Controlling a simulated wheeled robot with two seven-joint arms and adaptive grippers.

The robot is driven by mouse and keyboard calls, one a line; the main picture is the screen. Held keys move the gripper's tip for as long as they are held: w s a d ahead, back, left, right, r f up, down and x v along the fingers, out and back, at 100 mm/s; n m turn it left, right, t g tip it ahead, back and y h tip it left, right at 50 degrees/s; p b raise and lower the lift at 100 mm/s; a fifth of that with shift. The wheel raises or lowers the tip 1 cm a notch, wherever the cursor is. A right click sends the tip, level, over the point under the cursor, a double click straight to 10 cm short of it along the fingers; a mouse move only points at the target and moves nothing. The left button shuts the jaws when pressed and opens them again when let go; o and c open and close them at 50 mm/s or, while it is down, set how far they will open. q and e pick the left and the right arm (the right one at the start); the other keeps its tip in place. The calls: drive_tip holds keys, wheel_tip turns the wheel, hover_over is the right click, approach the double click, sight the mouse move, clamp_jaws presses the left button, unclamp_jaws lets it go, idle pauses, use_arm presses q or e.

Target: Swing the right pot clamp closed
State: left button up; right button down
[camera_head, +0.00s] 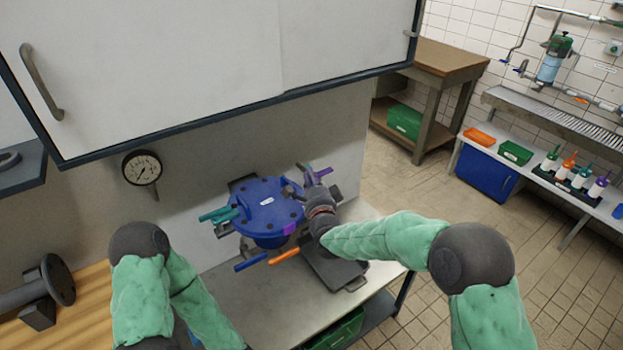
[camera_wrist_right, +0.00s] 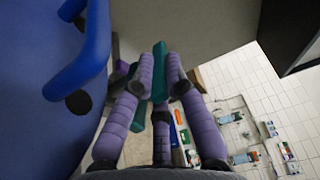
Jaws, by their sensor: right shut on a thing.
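The blue pot (camera_head: 268,208) with its bolted lid stands on the bench against the wall. Its blue rim and curved handle also show in the wrist view (camera_wrist_right: 88,60). My right gripper (camera_head: 316,176) is at the pot's right side. In the wrist view its fingers (camera_wrist_right: 162,88) are closed around a teal bar (camera_wrist_right: 159,72), which looks like the right clamp's handle. The clamp's joint is mostly hidden by my gripper and wrist. The left clamp's teal handles (camera_head: 217,214) stick out at the pot's left. My left arm shows at lower left, but its gripper does not.
A blue handle (camera_head: 251,262) and an orange handle (camera_head: 284,256) stick out at the pot's front. A dark tray (camera_head: 336,272) lies on the bench below my right forearm. A gauge (camera_head: 142,168) and white cabinet (camera_head: 170,65) are behind and above.

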drive_tip(key=c, duration=1.2)
unclamp_jaws()
drive_tip(key=shift+c, duration=0.2)
drive_tip(key=shift+s, duration=0.1)
drive_tip(key=s+d, duration=0.2)
drive_tip(key=s, duration=0.9)
drive_tip(key=shift+s+d, duration=0.15)
drive_tip(key=shift+s, duration=0.2)
